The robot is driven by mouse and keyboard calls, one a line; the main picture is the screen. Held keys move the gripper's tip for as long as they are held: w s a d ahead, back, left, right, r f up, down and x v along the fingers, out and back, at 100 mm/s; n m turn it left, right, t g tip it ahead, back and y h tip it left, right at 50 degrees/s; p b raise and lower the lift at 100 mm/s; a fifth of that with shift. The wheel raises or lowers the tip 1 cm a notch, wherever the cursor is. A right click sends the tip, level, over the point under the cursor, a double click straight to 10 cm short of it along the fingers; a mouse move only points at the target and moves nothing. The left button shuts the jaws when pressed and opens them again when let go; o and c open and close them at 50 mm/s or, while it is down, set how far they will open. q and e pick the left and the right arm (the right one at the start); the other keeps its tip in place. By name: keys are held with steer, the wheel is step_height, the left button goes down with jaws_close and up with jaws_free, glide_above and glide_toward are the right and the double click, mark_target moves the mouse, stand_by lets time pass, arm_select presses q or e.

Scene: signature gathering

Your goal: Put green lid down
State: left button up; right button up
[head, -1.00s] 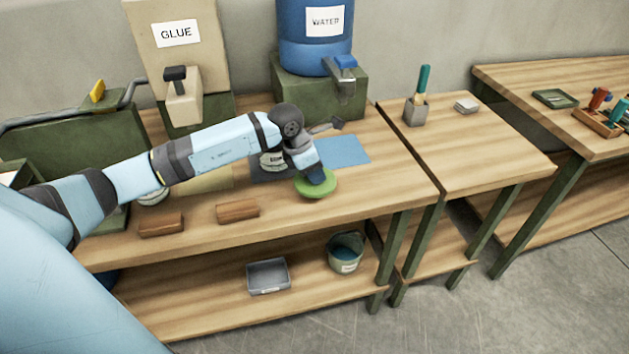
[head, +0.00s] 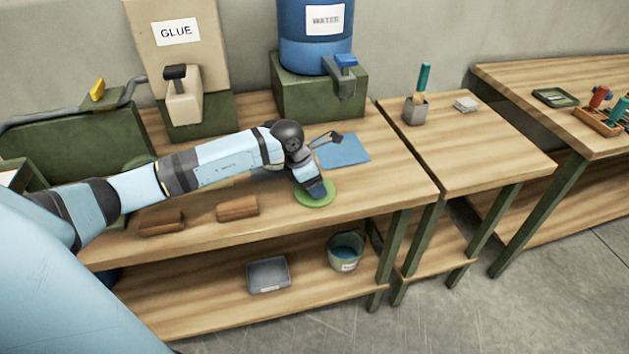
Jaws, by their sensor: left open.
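The green lid (head: 326,199) is a flat round disc lying on the wooden workbench (head: 380,207), near its front edge. My left gripper (head: 316,191) is open and sits right over the lid, covering part of it. I cannot tell whether the fingers touch the lid. My right gripper is not in the head view.
Two brown blocks, one (head: 161,223) and another (head: 237,208), lie left of the lid. A blue sheet (head: 342,149) lies behind it. The glue dispenser (head: 184,100) and water dispenser (head: 316,85) stand at the back. The bench right of the lid is clear.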

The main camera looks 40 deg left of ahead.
arm_select(q)
steer(key=v, duration=1.2)
steer(key=s+d+f+n+t+h, duration=0.1)
steer(key=s+d+f+n+h, duration=0.2)
steer(key=d+h, duration=0.5)
steer(key=s+d+f+n+t+h, duration=0.1)
steer(key=s+d+n+h, duration=0.35)
steer(key=d, duration=0.85)
steer(key=s+f+n+t+y, duration=0.2)
steer(key=s+f+n+y, duration=0.4)
steer(key=f+n, duration=0.5)
steer(key=s+f+n+t+y, duration=0.3)
steer(key=s+f+n+y, duration=0.3)
steer(key=n, duration=1.6)
steer(key=s+f+b, duration=0.1)
steer(key=s+f, duration=0.2)
steer(key=f, duration=0.2)
steer(key=shift+s+a+n, duration=0.15)
steer(key=shift+s+n, duration=0.15)
steer(key=shift+n, duration=0.05)
